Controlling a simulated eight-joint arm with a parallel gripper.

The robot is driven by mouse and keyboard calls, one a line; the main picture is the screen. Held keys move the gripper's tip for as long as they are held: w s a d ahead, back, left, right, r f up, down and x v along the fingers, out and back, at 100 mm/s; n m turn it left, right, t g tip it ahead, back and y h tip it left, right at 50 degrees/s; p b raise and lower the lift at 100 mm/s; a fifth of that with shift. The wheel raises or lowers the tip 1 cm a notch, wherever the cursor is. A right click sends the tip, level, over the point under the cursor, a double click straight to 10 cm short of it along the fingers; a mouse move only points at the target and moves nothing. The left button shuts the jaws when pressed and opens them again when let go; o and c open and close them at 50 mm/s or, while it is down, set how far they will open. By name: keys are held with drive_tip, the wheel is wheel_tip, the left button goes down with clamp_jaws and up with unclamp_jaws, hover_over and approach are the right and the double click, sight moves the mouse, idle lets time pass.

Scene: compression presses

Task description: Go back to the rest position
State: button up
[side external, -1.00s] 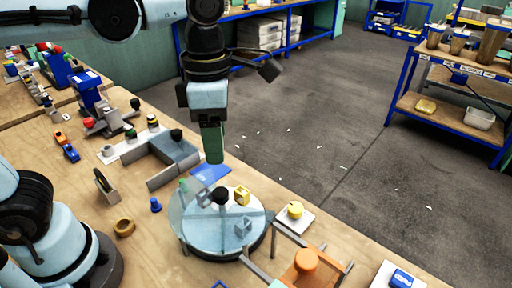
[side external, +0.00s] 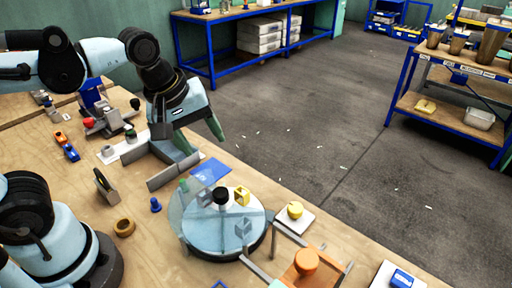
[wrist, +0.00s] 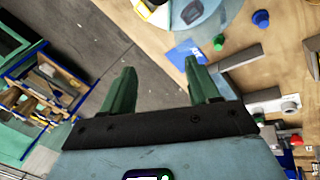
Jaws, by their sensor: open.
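My gripper (side external: 203,141) is in the upper left middle of the side external view, tilted, with its green fingers spread. It is raised above the far edge of the wooden bench (side external: 130,262). In the wrist view my gripper (wrist: 160,78) shows two green fingers apart with nothing between them. Behind the fingers lie the grey floor and the bench edge. No rest position is marked in either view.
A round turntable (side external: 222,250) with a clear guard carries a black knob and a yellow block. A blue card (side external: 210,171) and grey angled walls (side external: 174,176) lie near my gripper. A blue-framed shelf (side external: 450,112) stands across the open floor (side external: 300,125).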

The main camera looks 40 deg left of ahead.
drive_tip(key=a+m+t, duration=0.1)
drive_tip(key=m, duration=0.2)
drive_tip(key=a+f+m+t, duration=0.1)
drive_tip(key=a+m, duration=0.1)
drive_tip(key=m, duration=0.2)
drive_tip(key=a+f+m+t, duration=0.1)
drive_tip(key=m, duration=0.3)
drive_tip(key=shift+a+f+y, duration=0.2)
drive_tip(key=shift+y, duration=0.1)
